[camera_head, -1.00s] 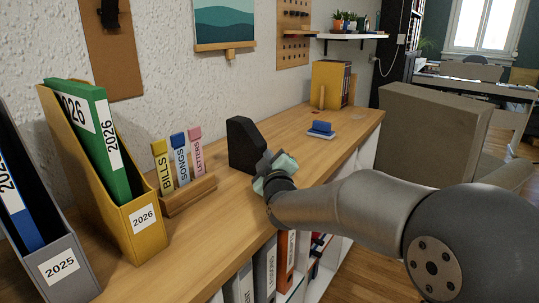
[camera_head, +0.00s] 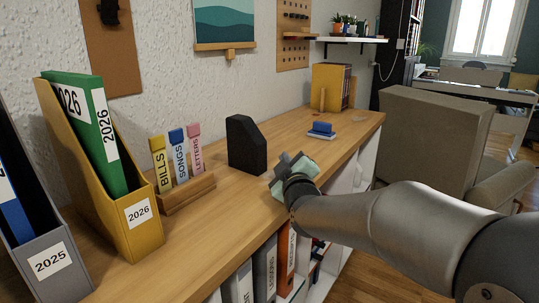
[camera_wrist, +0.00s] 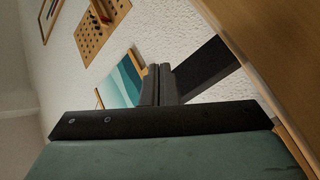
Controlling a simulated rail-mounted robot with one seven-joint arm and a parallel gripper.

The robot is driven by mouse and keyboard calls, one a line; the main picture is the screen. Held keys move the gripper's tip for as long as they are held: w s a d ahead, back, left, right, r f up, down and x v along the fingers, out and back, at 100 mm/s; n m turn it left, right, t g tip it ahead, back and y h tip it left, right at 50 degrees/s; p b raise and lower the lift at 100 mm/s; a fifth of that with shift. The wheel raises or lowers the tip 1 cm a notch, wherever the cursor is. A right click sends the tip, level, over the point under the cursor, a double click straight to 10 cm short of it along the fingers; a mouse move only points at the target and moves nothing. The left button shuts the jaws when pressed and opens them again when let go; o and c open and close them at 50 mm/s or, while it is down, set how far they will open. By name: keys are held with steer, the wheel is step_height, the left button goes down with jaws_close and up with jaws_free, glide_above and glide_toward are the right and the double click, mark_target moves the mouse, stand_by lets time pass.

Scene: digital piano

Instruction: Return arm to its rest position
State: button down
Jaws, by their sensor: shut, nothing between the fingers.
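My gripper (camera_head: 285,160) is above the front part of the wooden desk top (camera_head: 240,205), to the right of a black angled holder (camera_head: 246,146). Its fingers are shut with nothing between them. In the wrist view the fingers (camera_wrist: 158,85) sit pressed together, and the black holder (camera_wrist: 207,70) shows just beyond them to the right. My grey arm comes in from the right side of the head view. The gripper and the holder look apart in the head view.
A wooden rack holds tabs marked BILLS (camera_head: 159,164), SONGS (camera_head: 179,155) and LETTERS (camera_head: 197,150). A yellow file box (camera_head: 140,215) and a grey file box (camera_head: 50,262) stand at left. A blue stamp-like item (camera_head: 321,129) lies farther back. A chair (camera_head: 430,130) stands at right.

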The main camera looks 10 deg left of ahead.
steer(key=s+d+r+m+g+h+p, duration=0.2)
steer(key=s+d+m+g+h+p, duration=0.35)
steer(key=s+d+p, duration=0.8)
steer(key=s+d+r+m+g+p, duration=0.1)
steer(key=s+d+m+g+p, duration=0.3)
steer(key=s, duration=0.7)
steer(key=s+d+r+m+g+h+p, duration=0.1)
steer(key=s+d+m+g+p, duration=0.3)
steer(key=s+g+p, duration=0.3)
steer(key=s+d+p, duration=0.1)
steer(key=s+p, duration=0.1)
steer(key=s, duration=0.1)
steer(key=shift+s+d+g, duration=0.35)
steer(key=shift+s, duration=0.05)
